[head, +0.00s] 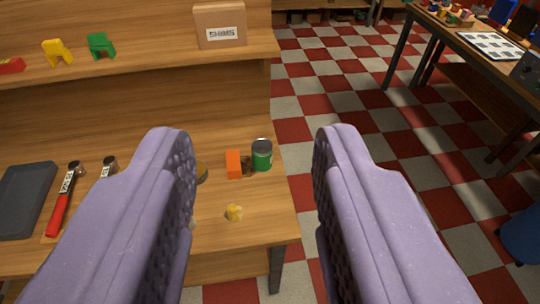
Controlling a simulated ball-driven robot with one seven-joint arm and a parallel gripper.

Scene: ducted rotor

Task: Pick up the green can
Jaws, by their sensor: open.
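The green can (262,156) stands upright near the right edge of a wooden workbench (220,252). It has a dark top and a green body with a pale label. My gripper (253,140) is open and empty, with its two purple fingers on either side of the picture. The can shows in the gap between the fingers, farther off and nearer the left finger. Nothing hides the can from this view.
An orange block (233,164) and a small dark item stand just left of the can. A shelf above holds a cardboard box (220,25). Checkered floor (340,85) is open to the right, before another table (450,40).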

